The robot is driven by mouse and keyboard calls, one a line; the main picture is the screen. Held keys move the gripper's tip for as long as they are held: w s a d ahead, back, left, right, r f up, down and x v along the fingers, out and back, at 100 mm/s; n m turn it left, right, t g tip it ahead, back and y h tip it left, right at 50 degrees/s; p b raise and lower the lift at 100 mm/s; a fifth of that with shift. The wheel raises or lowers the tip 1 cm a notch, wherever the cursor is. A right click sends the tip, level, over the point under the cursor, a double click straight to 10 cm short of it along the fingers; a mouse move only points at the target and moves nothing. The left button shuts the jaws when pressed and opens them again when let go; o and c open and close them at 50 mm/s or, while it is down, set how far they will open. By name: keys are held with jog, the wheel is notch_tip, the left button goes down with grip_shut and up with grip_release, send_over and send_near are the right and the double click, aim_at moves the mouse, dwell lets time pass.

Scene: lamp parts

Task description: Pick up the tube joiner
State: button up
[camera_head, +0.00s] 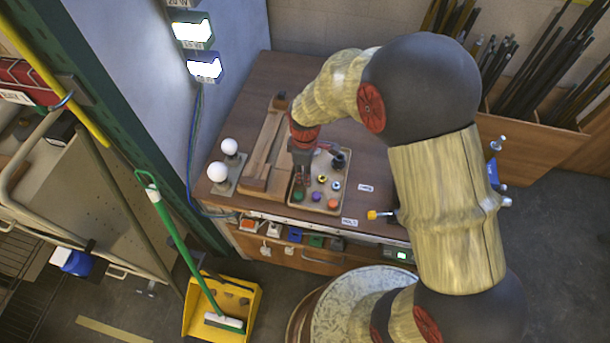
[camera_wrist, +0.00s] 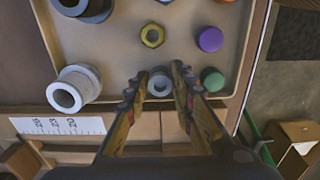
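My gripper (camera_wrist: 158,80) points down into the shallow tan tray (camera_wrist: 118,58) on the workbench, its two fingers apart. A small grey hollow cylinder (camera_wrist: 160,83), possibly the tube joiner, stands in the tray between the fingertips, with a gap visible on each side. In the head view my gripper (camera_head: 300,178) is over the tray's left part and hides that piece. Two larger grey hollow fittings, one in the wrist view's lower left (camera_wrist: 72,88) and one at its top (camera_wrist: 85,8), also look tube-like. I cannot tell for certain which is the joiner.
A yellow nut (camera_wrist: 153,36), a purple cap (camera_wrist: 210,39) and a green cap (camera_wrist: 212,79) lie close to the fingers. An orange cap (camera_head: 333,204) is at the tray's front right. A wooden holder (camera_head: 262,150) and white bulbs (camera_head: 229,146) stand left of the tray.

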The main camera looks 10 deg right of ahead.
grip_shut()
dwell(0.3)
